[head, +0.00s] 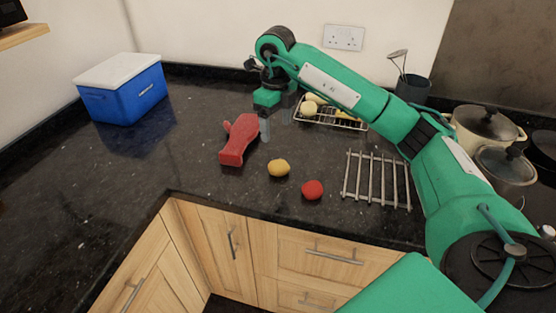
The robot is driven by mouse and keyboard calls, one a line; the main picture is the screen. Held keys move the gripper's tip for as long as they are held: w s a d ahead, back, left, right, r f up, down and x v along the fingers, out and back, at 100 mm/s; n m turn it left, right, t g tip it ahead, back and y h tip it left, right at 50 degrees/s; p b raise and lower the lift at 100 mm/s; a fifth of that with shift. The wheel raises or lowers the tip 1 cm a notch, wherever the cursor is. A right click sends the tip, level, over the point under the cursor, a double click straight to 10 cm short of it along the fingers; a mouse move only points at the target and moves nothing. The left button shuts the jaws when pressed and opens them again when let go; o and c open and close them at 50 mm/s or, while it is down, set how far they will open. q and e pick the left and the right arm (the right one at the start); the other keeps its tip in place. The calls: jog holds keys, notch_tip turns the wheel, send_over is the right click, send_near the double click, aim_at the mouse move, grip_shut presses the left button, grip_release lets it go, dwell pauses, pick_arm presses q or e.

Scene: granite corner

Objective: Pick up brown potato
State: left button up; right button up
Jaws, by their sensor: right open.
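A small yellow-brown, potato-like lump (279,168) lies on the dark granite counter near its front edge. I cannot tell for certain that it is the brown potato. Pale yellow round items (311,105) lie on a wire rack farther back, partly hidden by my right arm; they are too small to identify. My right gripper (275,126) is open and points down above the counter, behind the yellow-brown lump and beside the red mitt. No object shows between its fingers. My left gripper is out of view.
A red oven mitt (239,140) lies left of the lump, and a red round item (312,189) to its right. A metal trivet (376,181) and pots (487,124) are at right. A blue cooler (122,90) stands back left. The left counter is clear.

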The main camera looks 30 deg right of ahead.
send_over(278, 162)
notch_tip(278, 162, down, 7)
jog(key=shift+w+a+p, duration=0.1)
jog(key=shift+w+p, duration=0.05)
jog(key=shift+p, duration=0.3)
jog(key=shift+f, duration=0.45)
jog(key=shift+f+p, duration=0.3)
jog(key=f+p, duration=0.1)
jog(key=f, duration=0.3)
jog(key=shift+d, duration=0.2)
jog(key=shift+f, duration=0.15)
jog(key=c, duration=1.1)
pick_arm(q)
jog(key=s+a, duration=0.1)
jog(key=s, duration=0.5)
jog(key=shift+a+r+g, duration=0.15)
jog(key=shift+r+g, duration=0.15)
